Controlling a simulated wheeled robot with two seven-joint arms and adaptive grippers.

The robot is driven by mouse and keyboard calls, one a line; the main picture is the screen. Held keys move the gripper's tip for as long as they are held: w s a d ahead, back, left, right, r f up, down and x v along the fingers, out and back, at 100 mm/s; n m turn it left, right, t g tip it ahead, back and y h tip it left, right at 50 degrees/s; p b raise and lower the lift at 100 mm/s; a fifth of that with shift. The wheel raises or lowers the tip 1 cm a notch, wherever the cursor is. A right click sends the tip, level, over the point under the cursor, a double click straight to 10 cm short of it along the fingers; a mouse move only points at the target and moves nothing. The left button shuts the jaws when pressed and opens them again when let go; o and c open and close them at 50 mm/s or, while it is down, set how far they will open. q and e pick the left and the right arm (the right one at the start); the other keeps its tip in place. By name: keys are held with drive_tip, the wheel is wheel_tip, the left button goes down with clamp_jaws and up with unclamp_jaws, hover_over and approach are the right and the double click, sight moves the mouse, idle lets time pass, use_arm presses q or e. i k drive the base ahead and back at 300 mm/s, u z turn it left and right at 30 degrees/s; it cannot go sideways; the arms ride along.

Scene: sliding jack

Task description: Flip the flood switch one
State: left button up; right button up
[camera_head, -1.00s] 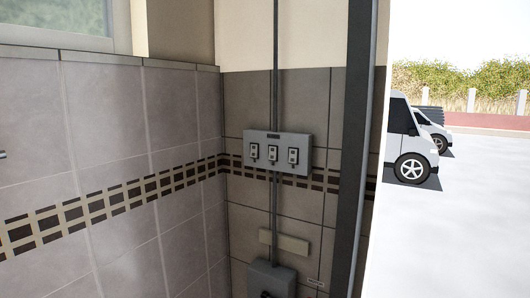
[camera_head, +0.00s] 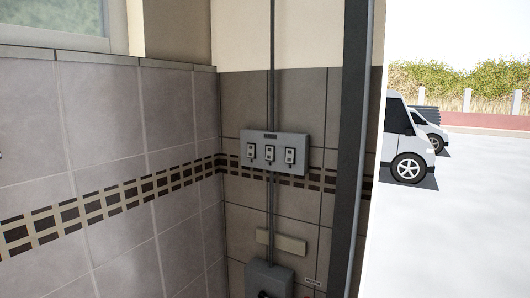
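A grey switch panel (camera_head: 275,138) is fixed to the tiled back wall near the corner. It carries three small switches side by side: a left switch (camera_head: 250,152), a middle switch (camera_head: 270,153) and a right switch (camera_head: 290,156). A small dark label sits above them, too small to read. Which switch is the flood switch cannot be told. A grey conduit runs above and below the panel. Neither of my grippers is in view.
A grey box (camera_head: 268,275) with a beige plate (camera_head: 281,242) above it is lower on the same wall. A dark vertical post (camera_head: 352,150) stands right of the panel. Beyond it is an open paved lot with white vans (camera_head: 408,150). Tiled wall (camera_head: 110,130) fills the left.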

sight(251, 148)
drive_tip(key=z, duration=0.1)
drive_tip(key=i, duration=0.85)
drive_tip(key=u, duration=0.35)
